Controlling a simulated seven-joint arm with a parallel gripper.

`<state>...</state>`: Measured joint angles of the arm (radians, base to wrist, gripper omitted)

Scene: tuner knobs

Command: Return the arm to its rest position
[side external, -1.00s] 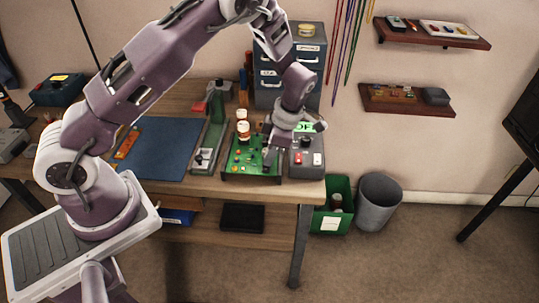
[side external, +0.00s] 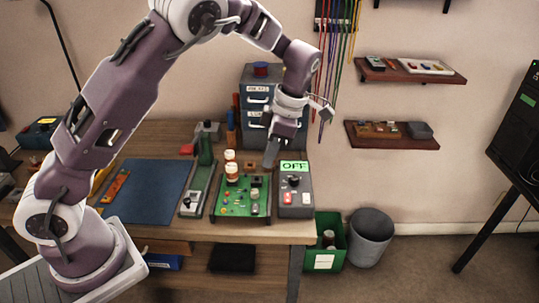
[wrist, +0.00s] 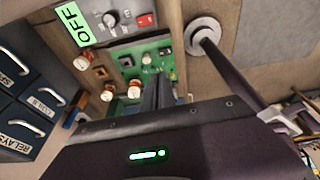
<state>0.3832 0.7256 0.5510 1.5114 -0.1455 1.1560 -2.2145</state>
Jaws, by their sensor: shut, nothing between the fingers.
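My gripper (side external: 271,153) is shut and empty. In the side external view it hangs above the back of the workbench, pointing down, apart from the things below it. Its dark fingers also show in the wrist view (wrist: 158,92). Below and in front of it is a green circuit board (side external: 232,207) with knobs and small parts. Two white and copper-coloured coils (side external: 232,172) stand at the board's back edge. To the right of the board is a grey box (side external: 296,205) with a green display reading OFF (side external: 293,166), a knob and a red switch.
A drawer cabinet (side external: 258,90) stands close behind my gripper. Coloured cables (side external: 335,70) and wall shelves (side external: 392,135) are to the right. A green bin (side external: 326,245) and a grey bin (side external: 370,235) stand on the floor.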

